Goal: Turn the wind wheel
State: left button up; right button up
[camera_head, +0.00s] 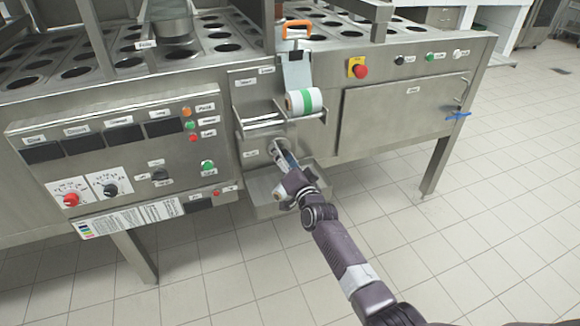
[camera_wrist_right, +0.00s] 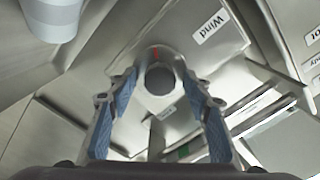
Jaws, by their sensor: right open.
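The wind wheel shows in the wrist view as a round grey metal knob (camera_wrist_right: 158,78) with a dark round face and a small red mark on its rim. A label reading "Wind" is on the panel beside it. My right gripper (camera_wrist_right: 160,88) is open, with one blue-padded finger on each side of the knob. I cannot tell whether the pads touch it. In the head view my right gripper (camera_head: 284,160) reaches the front panel below the small shelf and largely hides the wheel there. My left gripper is in neither view.
A white roll with a green band (camera_head: 304,101) sits above my right gripper. A metal tray (camera_head: 262,182) juts out below. The control panel (camera_head: 125,150) with knobs and buttons is at left, a red emergency button (camera_head: 360,71) at right. The tiled floor in front is clear.

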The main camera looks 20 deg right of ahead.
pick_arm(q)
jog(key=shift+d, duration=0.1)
pick_arm(e)
jog(key=s, duration=1.1)
jog(key=shift+s+d, duration=0.25)
